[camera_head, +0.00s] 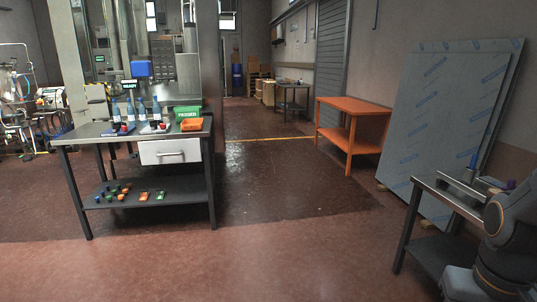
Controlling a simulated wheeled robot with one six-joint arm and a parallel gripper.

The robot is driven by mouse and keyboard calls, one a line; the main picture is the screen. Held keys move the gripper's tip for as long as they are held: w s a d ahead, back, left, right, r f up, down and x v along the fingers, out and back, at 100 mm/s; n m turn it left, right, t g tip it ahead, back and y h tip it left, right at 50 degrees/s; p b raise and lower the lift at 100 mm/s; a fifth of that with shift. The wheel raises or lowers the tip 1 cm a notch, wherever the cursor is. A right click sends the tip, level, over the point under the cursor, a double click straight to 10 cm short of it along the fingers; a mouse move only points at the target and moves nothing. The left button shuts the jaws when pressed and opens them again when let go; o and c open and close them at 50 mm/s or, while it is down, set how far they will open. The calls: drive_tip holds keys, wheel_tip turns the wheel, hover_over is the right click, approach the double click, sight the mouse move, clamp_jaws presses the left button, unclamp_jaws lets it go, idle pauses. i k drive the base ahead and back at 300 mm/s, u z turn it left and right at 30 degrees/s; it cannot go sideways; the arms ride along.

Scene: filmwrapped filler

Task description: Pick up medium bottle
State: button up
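Part of a dark grey arm (508,235) with orange rings shows at the lower right, far from the bottles. I cannot make out my gripper.
A green "PASSED" bin (188,112) and orange tray (191,124) sit right of the bottles. Small parts lie on the lower shelf (180,188). An orange table (352,110) and leaning sheets (440,110) stand right. The middle floor is clear.

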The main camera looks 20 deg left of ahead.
sight(116, 110)
drive_tip(key=u, duration=2.1)
drive_tip(key=i, duration=3.8)
drive_tip(key=z, duration=0.55)
